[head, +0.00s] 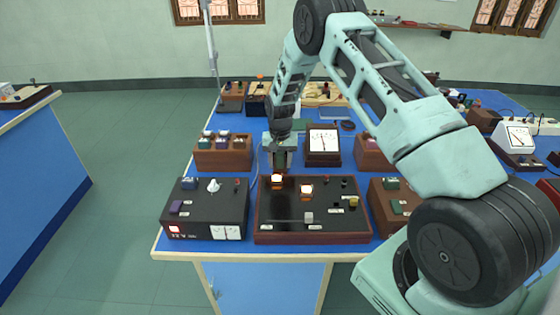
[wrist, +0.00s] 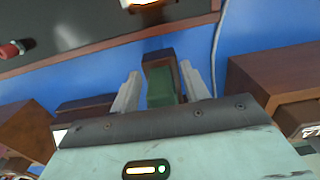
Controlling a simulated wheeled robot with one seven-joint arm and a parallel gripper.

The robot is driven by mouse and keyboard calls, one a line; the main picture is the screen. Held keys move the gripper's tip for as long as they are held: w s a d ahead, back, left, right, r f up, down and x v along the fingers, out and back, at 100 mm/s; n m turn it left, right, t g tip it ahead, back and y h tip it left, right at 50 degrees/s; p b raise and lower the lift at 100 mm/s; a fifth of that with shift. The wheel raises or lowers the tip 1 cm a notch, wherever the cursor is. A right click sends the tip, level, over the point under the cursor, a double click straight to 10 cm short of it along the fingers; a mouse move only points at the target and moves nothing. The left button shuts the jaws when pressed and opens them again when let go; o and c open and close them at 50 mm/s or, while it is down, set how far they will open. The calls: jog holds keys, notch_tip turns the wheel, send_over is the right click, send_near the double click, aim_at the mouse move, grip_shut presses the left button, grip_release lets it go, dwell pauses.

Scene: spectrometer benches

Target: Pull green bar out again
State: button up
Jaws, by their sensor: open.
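My gripper (head: 281,164) is low over the blue bench, just behind the dark wood-framed panel (head: 280,233). In the wrist view its two pale fingers (wrist: 160,92) stand apart. Between them is a green bar-like piece (wrist: 166,88) next to a dark brown block (wrist: 157,60). The fingers flank the green piece, with a visible gap at least on the left; whether either touches it I cannot tell. In the head view the gripper and arm hide this piece.
Two lit lamps (head: 306,190) glow on the panel. A black power box (head: 205,208) stands left of it. Wooden boxes stand on both sides of the gripper, left (head: 223,158) and right (head: 372,153), with a white-faced meter (head: 323,145) close to its right. Blue bench shows between them.

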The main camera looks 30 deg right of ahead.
jog(key=shift+r, duration=0.1)
notch_tip(320, 180, up, 17)
jog(key=b, duration=0.3)
jog(key=shift+r, duration=0.15)
dwell(0.5)
jog(key=s+a+r+n+y, duration=0.1)
jog(key=s+a+r+n, duration=0.15)
jog(key=s+a, duration=0.65)
jog(key=s+a+r+n, duration=0.2)
jog(key=s+a+n, duration=0.2)
jog(key=a, duration=0.8)
jog(key=s+a+n, duration=0.3)
jog(key=s+n, duration=0.1)
jog(key=s, duration=0.9)
jog(key=s+a+n, duration=0.4)
jog(key=s, duration=0.9)
jog(key=shift+a+f, duration=0.2)
jog(key=shift+a, duration=0.1)
